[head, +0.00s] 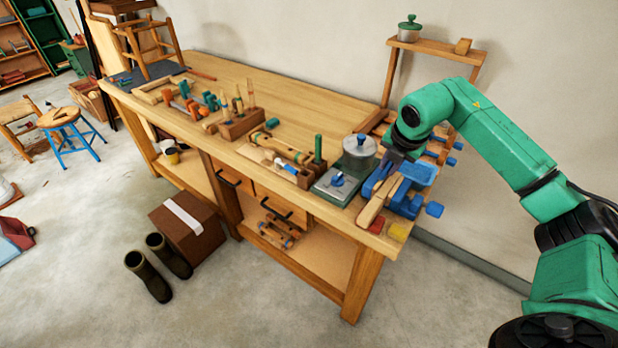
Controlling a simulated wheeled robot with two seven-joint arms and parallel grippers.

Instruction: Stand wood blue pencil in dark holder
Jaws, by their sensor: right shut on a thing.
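My right gripper (388,168) is low over the right end of the workbench, at the blue vise. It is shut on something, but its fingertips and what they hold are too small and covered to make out. I cannot pick out the wood blue pencil. A dark brown block (241,126) with several thin upright tools in it stands mid-bench, left of the gripper. A smaller brown block (304,179) stands nearer, beside a green upright cylinder. I cannot tell which block is the dark holder. My left gripper is not in view.
The blue vise (421,173) with wooden jaws is at the bench's right end. A grey-green scale (337,186) and a glass jar with a lid (359,146) stand just left of it. Hand tools lie along the bench (300,92); its back middle is clear.

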